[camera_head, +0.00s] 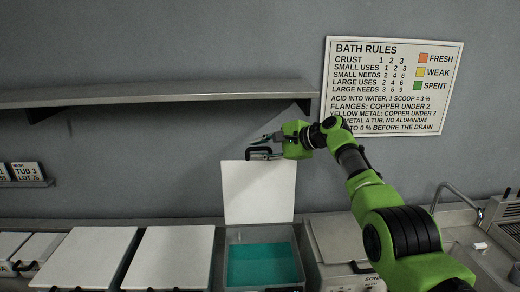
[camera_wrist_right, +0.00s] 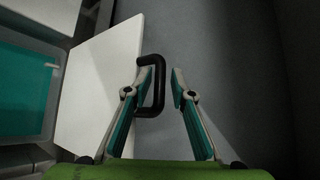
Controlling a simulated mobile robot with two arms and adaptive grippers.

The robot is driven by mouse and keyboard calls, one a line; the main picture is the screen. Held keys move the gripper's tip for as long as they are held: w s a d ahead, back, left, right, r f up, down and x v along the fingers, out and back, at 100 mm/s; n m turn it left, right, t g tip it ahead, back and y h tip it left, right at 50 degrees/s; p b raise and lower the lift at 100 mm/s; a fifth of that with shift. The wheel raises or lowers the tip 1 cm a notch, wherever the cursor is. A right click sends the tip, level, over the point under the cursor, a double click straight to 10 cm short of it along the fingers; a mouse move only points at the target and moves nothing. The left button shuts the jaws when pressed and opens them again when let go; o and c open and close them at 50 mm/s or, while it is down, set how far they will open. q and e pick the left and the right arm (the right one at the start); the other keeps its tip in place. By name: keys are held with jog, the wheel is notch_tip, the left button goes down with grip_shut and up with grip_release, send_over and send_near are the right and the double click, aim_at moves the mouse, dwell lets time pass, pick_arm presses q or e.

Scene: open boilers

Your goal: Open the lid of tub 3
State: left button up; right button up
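A tub (camera_head: 229,250) stands open at the bottom middle of the head view, with teal liquid (camera_head: 263,265) inside. Its white lid (camera_head: 260,195) stands upright at the back; it also shows in the wrist view (camera_wrist_right: 98,85). No number is readable on this tub. The lid's black handle (camera_head: 258,153) is at its upper edge. My right gripper (camera_head: 262,140) is at the handle. In the wrist view its fingers (camera_wrist_right: 164,78) are apart; one finger overlaps the handle (camera_wrist_right: 159,85), and the other is clear on its right. Contact cannot be told. My left gripper is not in view.
Closed white-lidded tubs (camera_head: 170,255) stand to the left. A grey unit (camera_head: 340,240) stands right of the open tub, partly behind my right arm. A wall shelf (camera_head: 160,95) runs above. A small "TUB 3" card (camera_head: 27,171) stands at far left. A rules sign (camera_head: 392,85) hangs on the wall.

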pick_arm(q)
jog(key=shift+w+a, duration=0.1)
pick_arm(e)
jog(key=shift+a+f, duration=0.15)
jog(key=shift+a, duration=0.05)
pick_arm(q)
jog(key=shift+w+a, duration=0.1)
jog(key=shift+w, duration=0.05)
pick_arm(e)
jog(key=v, duration=1.2)
jog(key=shift+d, duration=0.15)
jog(key=shift+w, duration=0.1)
